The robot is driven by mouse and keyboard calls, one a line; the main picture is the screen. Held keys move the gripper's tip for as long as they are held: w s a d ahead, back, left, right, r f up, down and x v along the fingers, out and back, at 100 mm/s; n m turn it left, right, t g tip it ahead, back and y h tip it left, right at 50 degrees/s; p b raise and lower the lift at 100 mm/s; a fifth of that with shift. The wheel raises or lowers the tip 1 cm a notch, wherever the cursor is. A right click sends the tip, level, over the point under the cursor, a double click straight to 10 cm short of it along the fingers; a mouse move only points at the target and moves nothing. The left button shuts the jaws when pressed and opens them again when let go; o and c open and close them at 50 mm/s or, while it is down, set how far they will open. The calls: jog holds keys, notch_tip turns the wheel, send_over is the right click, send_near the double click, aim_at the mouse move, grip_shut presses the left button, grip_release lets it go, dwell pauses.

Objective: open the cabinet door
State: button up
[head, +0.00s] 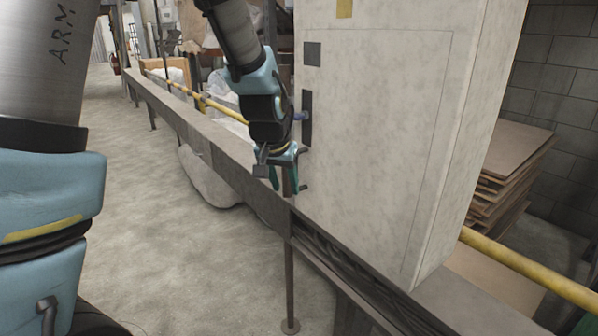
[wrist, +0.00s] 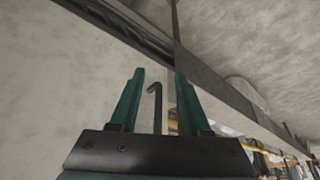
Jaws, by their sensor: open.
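The pale, mottled cabinet (head: 480,120) stands on a long grey beam. Its door (head: 375,130) is outlined by a thin seam and looks closed. A thin dark hooked handle (head: 304,186) sticks out near the door's lower left edge. My gripper (head: 283,185) points down beside that edge with its teal fingers apart. In the wrist view, the handle (wrist: 158,105) shows as a bent dark bar between the two open fingers (wrist: 154,78). I cannot tell whether either finger touches it. Part of the handle is hidden by the gripper in the head view.
The grey beam (head: 215,150) runs along the cabinet's foot, with a yellow pipe (head: 530,268) behind it. Stacked brown boards (head: 510,165) lie behind right. A dark plate (head: 307,118) is on the cabinet face beside my wrist. Concrete floor (head: 180,250) in front is open.

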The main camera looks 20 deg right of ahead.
jog(key=w+d+p, duration=0.1)
jog(key=w+d, duration=0.4)
jog(key=shift+w+d+p, duration=0.15)
jog(key=shift+w+p, duration=0.2)
jog(key=shift+w+d+f, duration=0.15)
jog(key=shift+f, duration=0.4)
jog(key=shift+c, duration=0.2)
grip_shut()
dwell(0.5)
